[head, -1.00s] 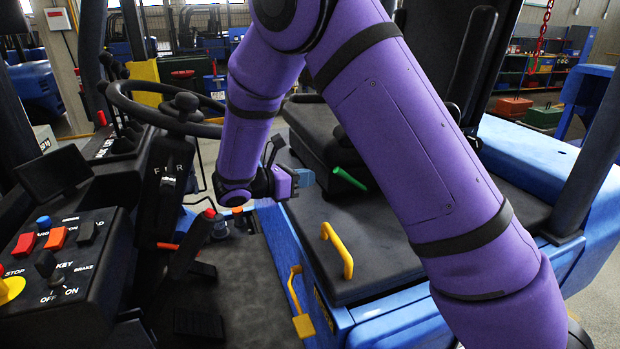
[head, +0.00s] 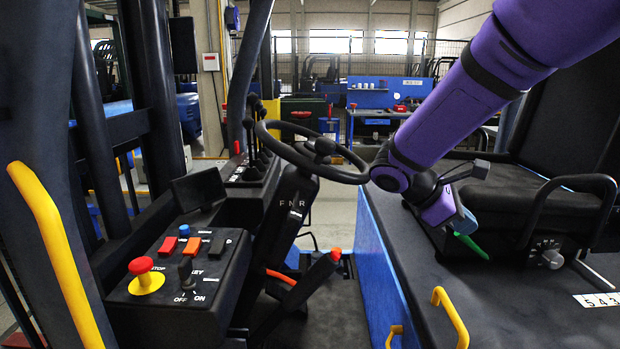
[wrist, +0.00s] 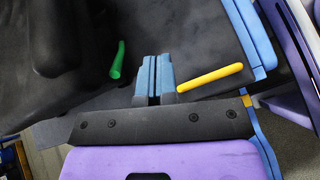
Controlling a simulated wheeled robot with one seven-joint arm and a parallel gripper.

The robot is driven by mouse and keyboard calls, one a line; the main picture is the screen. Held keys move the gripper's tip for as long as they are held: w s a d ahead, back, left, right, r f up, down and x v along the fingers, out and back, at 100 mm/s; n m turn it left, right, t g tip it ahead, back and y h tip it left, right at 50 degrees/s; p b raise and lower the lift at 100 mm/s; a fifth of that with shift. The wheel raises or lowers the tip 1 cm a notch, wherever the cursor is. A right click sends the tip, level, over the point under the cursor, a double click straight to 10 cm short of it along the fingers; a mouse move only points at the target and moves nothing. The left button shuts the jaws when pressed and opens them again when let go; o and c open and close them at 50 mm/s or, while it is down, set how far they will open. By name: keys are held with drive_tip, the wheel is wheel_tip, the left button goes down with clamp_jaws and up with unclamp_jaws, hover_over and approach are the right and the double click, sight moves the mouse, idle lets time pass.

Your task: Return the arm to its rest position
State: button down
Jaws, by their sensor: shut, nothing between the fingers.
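My purple arm (head: 475,95) enters the head view from the upper right and slopes down to the left. My gripper (head: 464,224) hangs over the dark seat-side deck, just right of the steering wheel, with its blue fingertips angled down and right. In the wrist view the two blue fingers of my gripper (wrist: 154,78) lie together with nothing between them.
The steering wheel (head: 312,150) and control console (head: 185,270) with a red stop button (head: 141,265) stand to the left. A yellow handle (head: 449,315) rises from the deck below the gripper. The black seat (head: 515,200) stands at the right.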

drive_tip(key=s+r+m+t+y, duration=0.3)
drive_tip(key=s+r+m+y, duration=0.1)
drive_tip(key=s, duration=0.7)
drive_tip(key=s+d+r+m+t+y, duration=0.1)
drive_tip(key=s+r+m+t+y, duration=0.2)
drive_tip(key=s+m+y, duration=0.3)
drive_tip(key=shift+s+r+m+t+y, duration=0.3)
drive_tip(key=shift+s+r+m, duration=0.6)
drive_tip(key=shift+s+m, duration=1.25)
drive_tip(key=shift+s+n, duration=0.3)
drive_tip(key=shift+n, duration=0.05)
